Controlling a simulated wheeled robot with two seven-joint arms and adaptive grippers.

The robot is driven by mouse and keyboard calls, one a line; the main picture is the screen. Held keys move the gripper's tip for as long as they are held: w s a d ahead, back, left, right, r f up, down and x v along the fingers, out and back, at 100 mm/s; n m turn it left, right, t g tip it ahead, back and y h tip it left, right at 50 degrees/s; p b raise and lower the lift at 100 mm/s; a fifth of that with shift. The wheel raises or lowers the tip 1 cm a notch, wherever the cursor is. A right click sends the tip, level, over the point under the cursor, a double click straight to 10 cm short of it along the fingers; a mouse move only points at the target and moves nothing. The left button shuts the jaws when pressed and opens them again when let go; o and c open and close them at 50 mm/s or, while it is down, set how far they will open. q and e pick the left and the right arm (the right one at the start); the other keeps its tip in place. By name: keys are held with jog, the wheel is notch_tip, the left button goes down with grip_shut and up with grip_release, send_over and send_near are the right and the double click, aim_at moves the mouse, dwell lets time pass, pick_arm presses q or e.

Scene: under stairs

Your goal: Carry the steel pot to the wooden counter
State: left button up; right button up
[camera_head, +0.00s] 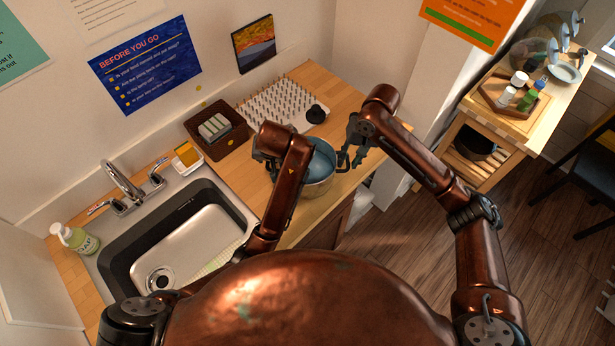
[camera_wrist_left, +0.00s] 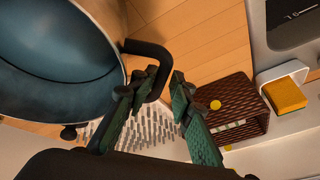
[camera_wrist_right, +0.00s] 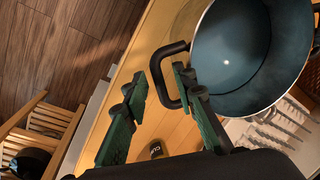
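The steel pot (camera_head: 319,184), blue inside, is over the wooden counter (camera_head: 344,99) near its front edge, right of the sink. Whether its base touches the wood I cannot tell. My left gripper (camera_wrist_left: 162,76) is open at one black side handle (camera_wrist_left: 158,55), with its fingertips on either side of that handle's bar. My right gripper (camera_wrist_right: 169,62) is open around the opposite black handle (camera_wrist_right: 167,52), the bar between its fingers. In the head view my left arm hides part of the pot's left side, and my right gripper (camera_head: 353,150) is at its right.
A sink (camera_head: 120,262) with a faucet lies left. A brown basket (camera_head: 222,148), a yellow sponge (camera_head: 187,154) and a white spiked rack (camera_head: 277,101) stand behind the pot. A wooden cart (camera_head: 531,121) with a tray of bottles stands right, across open floor.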

pick_arm(q)
jog(key=shift+d+f, duration=0.1)
pick_arm(e)
notch_tip(320, 180, up, 6)
jog(key=d, duration=0.1)
jog(key=shift+d+r, duration=0.15)
jog(key=shift+r, duration=0.05)
pick_arm(q)
jog(key=shift+c, duration=0.4)
jog(key=o, duration=1.4)
jog(key=shift+r+p, duration=0.7)
jog(key=shift+p, duration=0.15)
notch_tip(320, 180, up, 9)
jog(key=p, duration=1.1)
jog(key=shift+f, duration=0.1)
pick_arm(e)
notch_tip(320, 180, up, 14)
jog(key=shift+f, duration=0.15)
pick_arm(q)
jog(key=shift+f, duration=0.1)
pick_arm(e)
jog(key=shift+s, duration=0.1)
